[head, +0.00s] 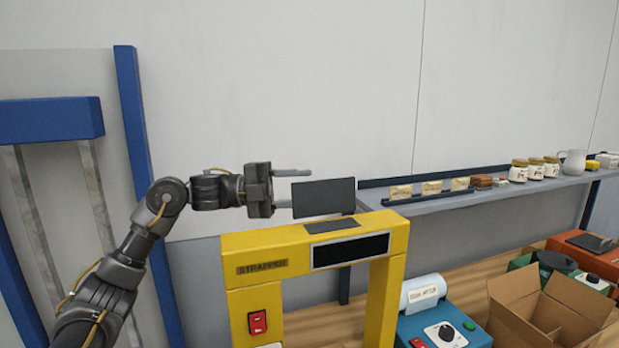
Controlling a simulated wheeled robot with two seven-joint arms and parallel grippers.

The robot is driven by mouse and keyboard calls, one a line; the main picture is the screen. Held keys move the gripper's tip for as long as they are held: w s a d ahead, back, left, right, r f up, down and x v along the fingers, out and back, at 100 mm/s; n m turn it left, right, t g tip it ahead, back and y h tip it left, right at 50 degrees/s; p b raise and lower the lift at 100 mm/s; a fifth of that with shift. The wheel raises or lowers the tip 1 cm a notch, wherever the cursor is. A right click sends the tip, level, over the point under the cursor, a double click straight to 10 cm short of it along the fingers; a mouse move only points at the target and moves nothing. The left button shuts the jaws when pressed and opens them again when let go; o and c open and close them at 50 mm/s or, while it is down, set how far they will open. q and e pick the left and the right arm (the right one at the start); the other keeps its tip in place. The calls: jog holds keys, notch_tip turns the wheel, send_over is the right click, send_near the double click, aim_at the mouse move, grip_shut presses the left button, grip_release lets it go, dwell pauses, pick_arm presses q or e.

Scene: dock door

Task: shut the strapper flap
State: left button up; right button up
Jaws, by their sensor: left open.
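The yellow strapper (277,257) stands in the middle of the head view, like an arch, with a dark panel (351,251) on its front and a red switch (258,322) on its left leg. Its dark grey flap (324,197) stands up, open, above the top. A small dark plate or opening (331,225) shows on the top in front of it. My left gripper (292,188) is open, its two fingers pointing right. It is just left of the flap, level with it, and looks empty. I cannot tell whether a fingertip touches the flap. My right gripper is out of view.
A grey shelf (440,209) behind holds cards, jars (519,171) and a white jug (573,163). A blue post (135,130) stands at left.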

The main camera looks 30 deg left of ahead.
pick_arm(q)
jog(key=shift+d+r+p, duration=0.3)
jog(key=shift+d, duration=0.5)
jog(key=shift+w+d+f, duration=0.2)
jog(key=shift+w+d, duration=0.05)
jog(key=shift+w, duration=0.15)
jog(key=shift+s, duration=0.15)
grip_shut()
